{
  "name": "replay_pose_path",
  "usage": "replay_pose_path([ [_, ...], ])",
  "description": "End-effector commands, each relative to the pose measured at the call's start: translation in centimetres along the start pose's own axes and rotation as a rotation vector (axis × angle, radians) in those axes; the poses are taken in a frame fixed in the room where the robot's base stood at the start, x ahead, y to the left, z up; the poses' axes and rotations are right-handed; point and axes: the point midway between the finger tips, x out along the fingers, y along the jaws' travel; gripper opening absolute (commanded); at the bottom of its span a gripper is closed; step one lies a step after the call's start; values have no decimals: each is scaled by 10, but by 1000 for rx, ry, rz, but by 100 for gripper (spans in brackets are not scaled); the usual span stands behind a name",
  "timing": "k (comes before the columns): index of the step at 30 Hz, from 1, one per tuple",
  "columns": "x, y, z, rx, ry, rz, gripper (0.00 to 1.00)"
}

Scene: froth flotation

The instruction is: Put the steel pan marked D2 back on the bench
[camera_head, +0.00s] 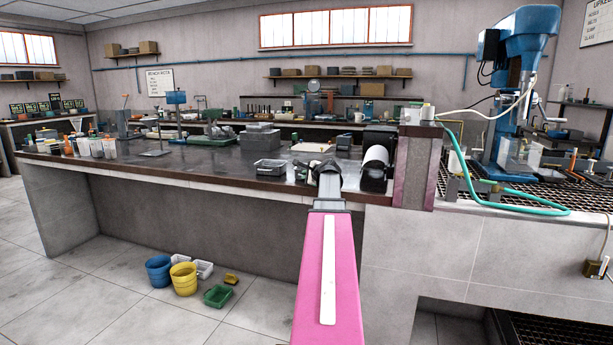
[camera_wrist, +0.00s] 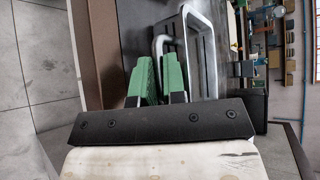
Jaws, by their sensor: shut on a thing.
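In the wrist view my gripper (camera_wrist: 160,78) has its two green-padded fingers close together. I cannot tell whether the pan touches the bench.
A rectangular metal pan (camera_head: 270,168) sits on the bench left of my gripper. A dark machine with a white roll (camera_head: 375,168) stands close on the right, beside a stone post (camera_head: 417,170). Buckets (camera_head: 184,278) stand on the floor. Open bench top lies farther left.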

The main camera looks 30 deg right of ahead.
Motion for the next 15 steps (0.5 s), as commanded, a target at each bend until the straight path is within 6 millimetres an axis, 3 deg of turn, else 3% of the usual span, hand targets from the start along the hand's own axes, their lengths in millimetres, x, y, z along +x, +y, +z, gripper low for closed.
replay_pose_path([
  [15,4,9,-4,-1,2,7,0],
])
